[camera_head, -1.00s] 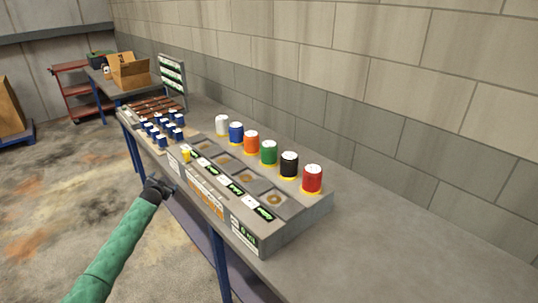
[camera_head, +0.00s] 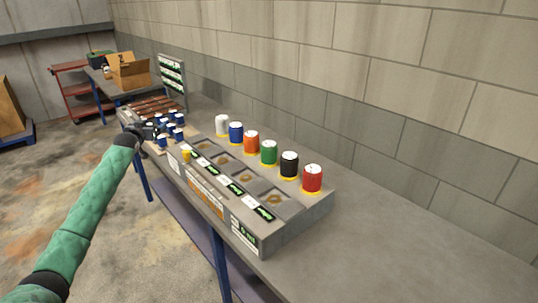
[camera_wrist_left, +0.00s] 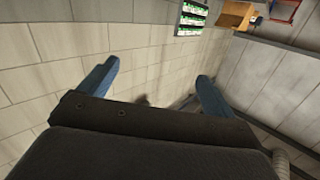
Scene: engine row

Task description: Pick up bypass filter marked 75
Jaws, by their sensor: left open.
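Several small blue filters with pale tops (camera_head: 175,117) stand in a cluster on a light board at the left part of the bench. Their markings are too small to read, so I cannot tell which is marked 75. My left gripper (camera_head: 148,130) is at the near left side of this cluster and hides part of it. In the left wrist view its two blue fingers (camera_wrist_left: 156,72) are apart, with nothing between them. My right gripper is not in view.
A grey tray (camera_head: 283,236) with labelled recesses lies along the bench. Behind the recesses stand white, blue, orange, green, black (camera_head: 289,165) and red (camera_head: 312,178) canisters. A small yellow piece (camera_head: 186,156) is at its left. The bench's right end (camera_head: 400,240) is bare.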

